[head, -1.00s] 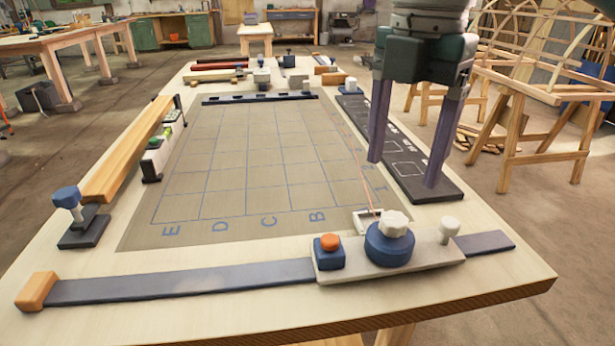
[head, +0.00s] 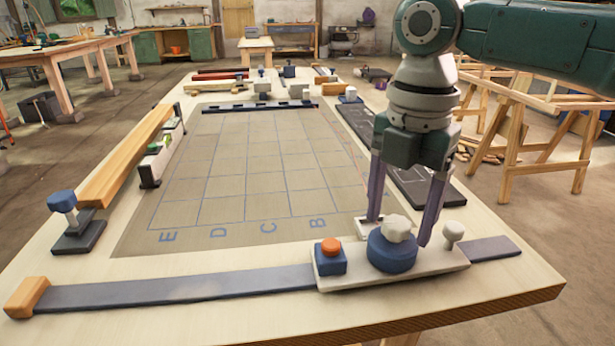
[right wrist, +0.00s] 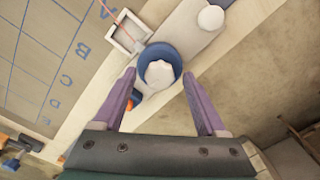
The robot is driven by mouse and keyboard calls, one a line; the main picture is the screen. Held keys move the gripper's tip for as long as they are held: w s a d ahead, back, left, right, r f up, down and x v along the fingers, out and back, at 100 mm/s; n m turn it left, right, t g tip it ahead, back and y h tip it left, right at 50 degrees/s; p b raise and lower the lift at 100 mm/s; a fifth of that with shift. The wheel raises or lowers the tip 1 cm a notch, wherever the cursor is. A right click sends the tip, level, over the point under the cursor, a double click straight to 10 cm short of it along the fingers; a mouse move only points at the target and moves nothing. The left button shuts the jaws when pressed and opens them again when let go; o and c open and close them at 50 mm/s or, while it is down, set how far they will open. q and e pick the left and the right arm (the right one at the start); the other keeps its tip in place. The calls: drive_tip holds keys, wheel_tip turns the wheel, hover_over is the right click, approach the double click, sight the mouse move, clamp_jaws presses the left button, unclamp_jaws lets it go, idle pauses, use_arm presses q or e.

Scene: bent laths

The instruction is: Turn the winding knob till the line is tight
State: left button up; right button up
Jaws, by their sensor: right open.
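The winding knob, a white lobed cap (head: 397,228) on a round blue drum (head: 391,252), sits on a pale block at the table's front right. It also shows in the right wrist view, as a white cap (right wrist: 160,74) in the blue ring. My right gripper (head: 398,232) is open, with its purple fingers just behind and either side of the knob, apart from it as far as I can tell. In the right wrist view the fingers (right wrist: 160,80) stand either side below the knob. A thin reddish line (right wrist: 110,15) runs to a small white frame (right wrist: 126,32). My left gripper is not in view.
An orange button on a blue box (head: 331,257) stands left of the drum, and a white peg (head: 454,233) right of it. A dark flat strip (head: 180,289) crosses the front. A gridded mat (head: 265,165) covers the middle. A wooden bar (head: 125,155) lies left.

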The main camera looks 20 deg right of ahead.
clamp_jaws()
idle(0.5)
drive_tip(key=shift+r, duration=0.1)
